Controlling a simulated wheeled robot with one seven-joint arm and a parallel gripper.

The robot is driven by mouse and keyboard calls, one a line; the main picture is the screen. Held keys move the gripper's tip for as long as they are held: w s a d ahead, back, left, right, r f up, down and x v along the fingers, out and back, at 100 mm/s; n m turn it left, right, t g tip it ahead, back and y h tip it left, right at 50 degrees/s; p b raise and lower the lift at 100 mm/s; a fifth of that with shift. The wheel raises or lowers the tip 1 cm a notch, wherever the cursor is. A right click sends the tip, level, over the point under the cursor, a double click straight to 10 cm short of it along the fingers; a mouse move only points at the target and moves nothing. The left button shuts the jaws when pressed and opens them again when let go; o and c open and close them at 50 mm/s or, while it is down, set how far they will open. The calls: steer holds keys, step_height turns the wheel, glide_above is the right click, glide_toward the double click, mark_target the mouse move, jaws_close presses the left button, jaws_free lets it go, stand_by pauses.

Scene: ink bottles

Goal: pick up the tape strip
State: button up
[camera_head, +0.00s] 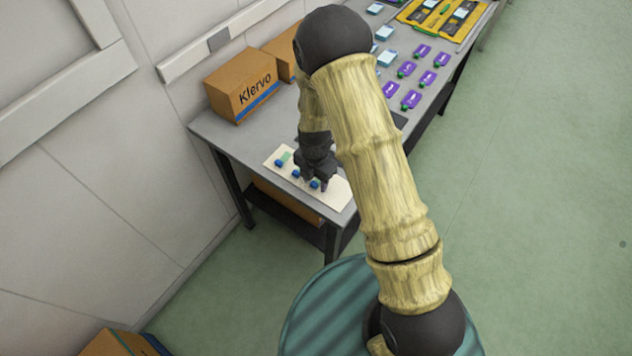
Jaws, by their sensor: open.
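A cream board (333,194) lies on the near end of the grey table. Blue pieces lie on it in a slanting row: one at the left (278,163), one in the middle (296,174) and one at the right (315,184). A small pale green strip (286,156) shows beside the left blue piece. Which of these is the tape strip is too small to tell. My gripper and arm hide part of the board.
A brown box marked Klervo (232,92) stands at the table's left edge, with another box (283,58) behind it. Purple bottle-shaped pieces (407,69) and light blue items (386,58) lie farther back. A yellow tray (437,22) is at the far end.

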mark_target(315, 182)
steer(key=c, duration=0.8)
steer(key=shift+r, duration=0.1)
step_height(315, 182, up, 10)
steer(key=shift+f+b, duration=0.1)
steer(key=shift+b, duration=0.8)
